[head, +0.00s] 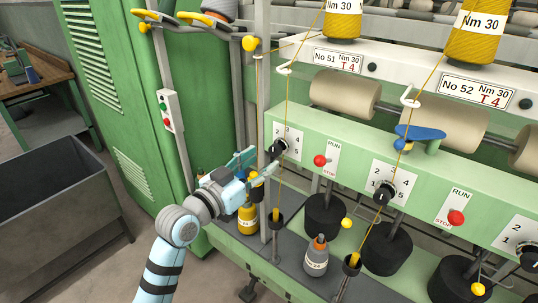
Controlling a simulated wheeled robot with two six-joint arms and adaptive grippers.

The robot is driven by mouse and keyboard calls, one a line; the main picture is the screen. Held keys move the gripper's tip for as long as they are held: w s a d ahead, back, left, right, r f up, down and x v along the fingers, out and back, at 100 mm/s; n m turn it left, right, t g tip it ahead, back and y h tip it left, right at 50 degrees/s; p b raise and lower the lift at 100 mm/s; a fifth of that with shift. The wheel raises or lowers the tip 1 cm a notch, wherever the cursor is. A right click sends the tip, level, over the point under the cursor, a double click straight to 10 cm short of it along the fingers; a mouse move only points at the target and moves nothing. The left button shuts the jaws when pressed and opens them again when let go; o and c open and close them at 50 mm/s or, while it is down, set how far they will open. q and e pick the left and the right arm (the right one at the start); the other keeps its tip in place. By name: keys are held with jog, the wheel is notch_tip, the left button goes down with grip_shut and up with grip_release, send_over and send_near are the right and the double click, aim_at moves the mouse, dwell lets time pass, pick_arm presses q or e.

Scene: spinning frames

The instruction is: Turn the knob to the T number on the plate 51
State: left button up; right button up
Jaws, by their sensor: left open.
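The plate No 51 (338,61) on the upper white rail reads Nm 30 and, in red, T 4. Below it, on the green beam, a black knob (280,147) sits on a white dial (291,134) with the numbers 2, 3, 4 and 5 showing. The knob's pointer setting is too small to tell. My left gripper (265,158) is open and empty, just left of and below this knob, with its fingers towards it. I cannot tell whether a fingertip touches it. My right gripper is not in view.
Right of the dial are a red knob (320,160) under RUN and a second numbered dial with a black knob (384,190), below plate No 52 (478,91). Yellow yarns run down in front of the beam. A grey bin (62,215) is at left.

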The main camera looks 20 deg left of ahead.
aim_at(273, 153)
pick_arm(q)
jog(key=x, duration=0.4)
jog(key=shift+d, duration=0.1)
jog(key=shift+s, duration=0.1)
grip_shut()
